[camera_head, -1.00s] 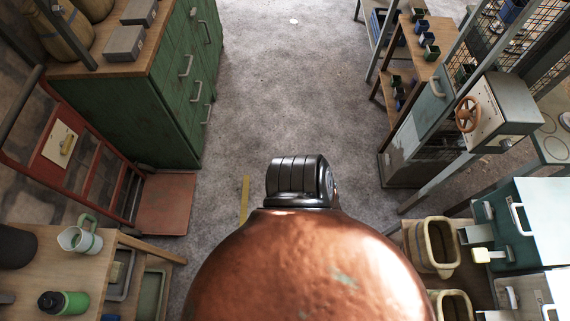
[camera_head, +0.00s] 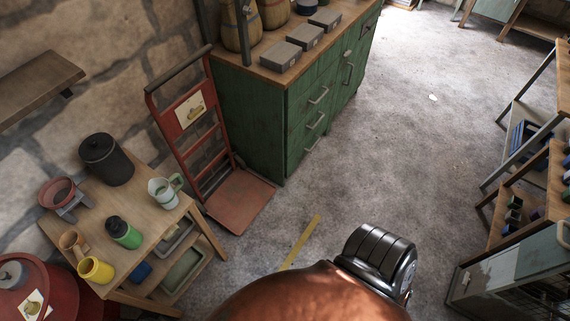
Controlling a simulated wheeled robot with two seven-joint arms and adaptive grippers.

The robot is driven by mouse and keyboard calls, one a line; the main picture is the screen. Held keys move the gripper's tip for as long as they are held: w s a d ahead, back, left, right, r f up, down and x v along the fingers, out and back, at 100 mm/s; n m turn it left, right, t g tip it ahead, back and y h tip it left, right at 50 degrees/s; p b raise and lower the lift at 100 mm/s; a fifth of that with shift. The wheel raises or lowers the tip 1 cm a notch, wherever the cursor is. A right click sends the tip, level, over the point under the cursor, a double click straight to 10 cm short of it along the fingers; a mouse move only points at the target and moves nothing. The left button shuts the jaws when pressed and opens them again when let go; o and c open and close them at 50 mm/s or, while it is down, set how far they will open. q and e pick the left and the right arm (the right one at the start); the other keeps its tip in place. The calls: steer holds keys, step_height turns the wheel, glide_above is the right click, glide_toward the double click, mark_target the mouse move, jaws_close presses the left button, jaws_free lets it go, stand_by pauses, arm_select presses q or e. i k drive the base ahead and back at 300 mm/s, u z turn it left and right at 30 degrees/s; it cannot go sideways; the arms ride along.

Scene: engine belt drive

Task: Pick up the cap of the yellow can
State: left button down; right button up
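A small yellow can-like vessel (camera_head: 96,270) stands upright at the front left of the wooden table (camera_head: 150,225) in the head view. Its top looks open or rimmed; I cannot make out a separate cap on it. A green bottle (camera_head: 123,233) with a dark cap stands to its right, and a brown mug (camera_head: 73,242) stands behind it. Neither of my grippers is in view.
A pale jug (camera_head: 165,190), a black pot (camera_head: 105,160) and a red bowl on a stand (camera_head: 60,195) share the table. A red drum (camera_head: 50,300) stands at lower left. A red trolley (camera_head: 240,200) and green cabinet (camera_head: 265,130) are behind.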

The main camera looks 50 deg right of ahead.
mark_target(112, 219)
steer(key=k, duration=0.6)
steer(key=u, duration=0.4)
steer(key=i, duration=1.6)
steer(key=z, duration=0.35)
